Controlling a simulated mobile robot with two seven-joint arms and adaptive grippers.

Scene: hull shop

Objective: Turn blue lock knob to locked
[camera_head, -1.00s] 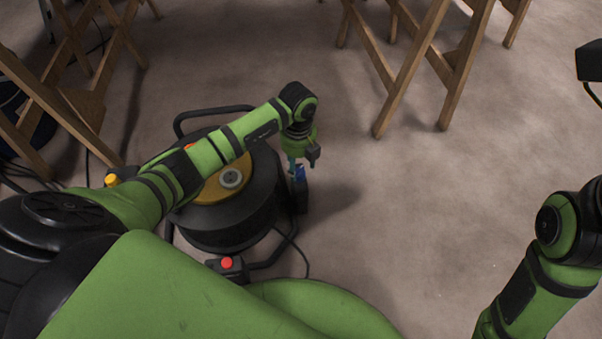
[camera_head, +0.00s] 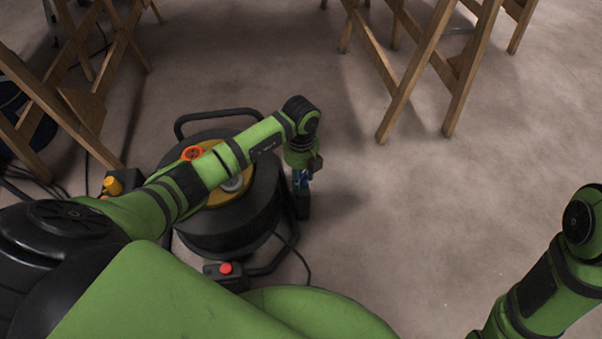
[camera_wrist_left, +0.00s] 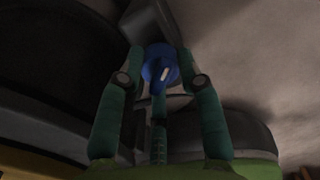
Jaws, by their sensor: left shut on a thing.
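In the head view only a small bit of blue shows under the gripper. My left gripper (camera_head: 300,180) reaches down onto the knob from above. In the left wrist view its green fingers (camera_wrist_left: 160,75) are on both sides of the knob, shut on it.
The black cable reel (camera_head: 230,235) with a yellow disc and tubular frame stands under my left arm. Wooden trestles (camera_head: 415,75) stand behind. The floor right of the reel is clear.

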